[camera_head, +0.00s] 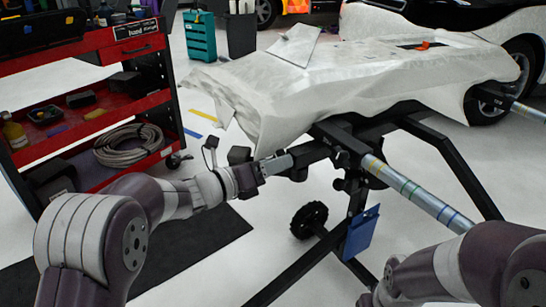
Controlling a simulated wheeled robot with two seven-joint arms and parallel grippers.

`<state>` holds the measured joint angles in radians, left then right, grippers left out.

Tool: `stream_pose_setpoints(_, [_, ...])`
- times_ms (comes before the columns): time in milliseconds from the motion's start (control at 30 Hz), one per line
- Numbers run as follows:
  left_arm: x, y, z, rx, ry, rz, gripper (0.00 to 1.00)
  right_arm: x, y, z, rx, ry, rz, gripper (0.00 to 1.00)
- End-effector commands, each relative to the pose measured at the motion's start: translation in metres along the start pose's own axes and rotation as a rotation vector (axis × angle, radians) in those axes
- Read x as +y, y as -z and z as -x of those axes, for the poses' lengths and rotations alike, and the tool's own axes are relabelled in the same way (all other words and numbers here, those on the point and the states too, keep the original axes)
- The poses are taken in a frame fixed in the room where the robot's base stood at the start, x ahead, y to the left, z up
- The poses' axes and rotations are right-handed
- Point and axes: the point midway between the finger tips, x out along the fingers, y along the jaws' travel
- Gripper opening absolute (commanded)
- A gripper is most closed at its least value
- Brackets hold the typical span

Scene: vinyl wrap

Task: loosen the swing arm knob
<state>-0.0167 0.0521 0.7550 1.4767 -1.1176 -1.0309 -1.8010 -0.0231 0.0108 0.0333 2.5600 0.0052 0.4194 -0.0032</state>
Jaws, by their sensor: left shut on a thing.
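My left gripper (288,161) reaches in from the left to the black stand. Its light grey fingers are shut at a small black knob (298,174) at the near end of the stand's dark swing arm (318,151). The fingers cover part of the knob, and the exact contact is too small to see. The black stand (357,200) carries a large panel (350,85) in wrinkled pale wrap.
A silver roll bar with coloured bands (425,198) sticks out to the right of the stand. A blue plate (361,232) hangs low on it. A black wheel-like part (309,220) sits below. A red tool cart (160,95) stands at the left. Floor is open between cart and stand.

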Motion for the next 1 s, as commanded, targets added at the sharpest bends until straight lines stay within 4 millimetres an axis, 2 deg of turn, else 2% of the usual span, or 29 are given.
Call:
stream_pose_setpoints(33, [-0.003, -0.003, 0.0, 0.007, 0.0, 0.042, 0.22, 0.0, 0.001, 0.009, 0.0, 0.0, 0.0, 0.43])
stream_pose_setpoints(1000, [-0.004, -0.007, 0.001, 0.093, -0.002, 0.96, 0.22, 0.0, 0.014, 0.116, 0.0, 0.0, 0.0, 0.43])
